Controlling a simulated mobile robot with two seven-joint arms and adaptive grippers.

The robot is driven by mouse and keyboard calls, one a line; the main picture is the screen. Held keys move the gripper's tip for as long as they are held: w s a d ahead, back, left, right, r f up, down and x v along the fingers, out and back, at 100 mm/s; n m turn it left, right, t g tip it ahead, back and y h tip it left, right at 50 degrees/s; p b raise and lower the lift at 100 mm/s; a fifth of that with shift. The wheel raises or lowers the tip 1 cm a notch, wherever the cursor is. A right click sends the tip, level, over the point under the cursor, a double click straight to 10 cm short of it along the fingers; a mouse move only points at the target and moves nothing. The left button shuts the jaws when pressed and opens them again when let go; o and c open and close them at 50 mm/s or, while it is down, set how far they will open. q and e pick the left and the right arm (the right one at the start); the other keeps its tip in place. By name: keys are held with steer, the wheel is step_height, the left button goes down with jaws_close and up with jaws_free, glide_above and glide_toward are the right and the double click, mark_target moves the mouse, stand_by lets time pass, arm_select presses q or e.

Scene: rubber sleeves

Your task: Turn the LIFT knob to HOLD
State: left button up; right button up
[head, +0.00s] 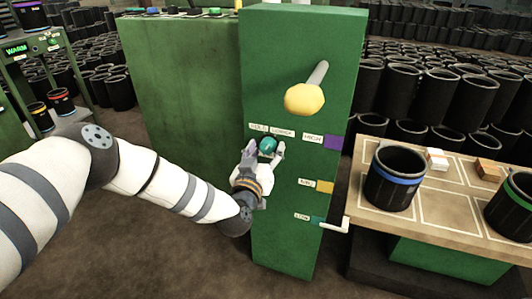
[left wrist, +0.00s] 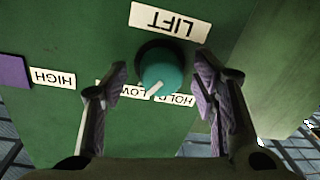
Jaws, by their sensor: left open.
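The LIFT knob (head: 267,145) is a round teal knob on the front of the green column. In the left wrist view the knob (left wrist: 161,68) shows upside down, with a white pointer line directed at the gap between the LOWER label (left wrist: 124,89) and the HOLD label (left wrist: 177,100), nearer LOWER. The LIFT label (left wrist: 164,20) is beside the knob. My left gripper (head: 265,149) is open, one finger on each side of the knob. In the left wrist view the gripper (left wrist: 160,80) shows gaps between both pads and the knob. My right gripper is out of view.
A yellow-ended rod (head: 305,98) sticks out of the column above the knob. HIGH, MID and LOW tags with coloured blocks run down its right edge, beside a white bent handle (head: 336,225). A table (head: 415,225) with black sleeves stands at right.

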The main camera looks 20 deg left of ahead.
arm_select(q)
steer(key=c, duration=1.2)
steer(key=shift+n, duration=0.3)
steer(key=n, duration=0.5)
steer(key=shift+r+n+g, duration=0.1)
steer(key=shift+n+g, duration=0.2)
steer(key=n+h+b, duration=0.1)
steer(key=n, duration=0.4)
steer(key=o, duration=1.2)
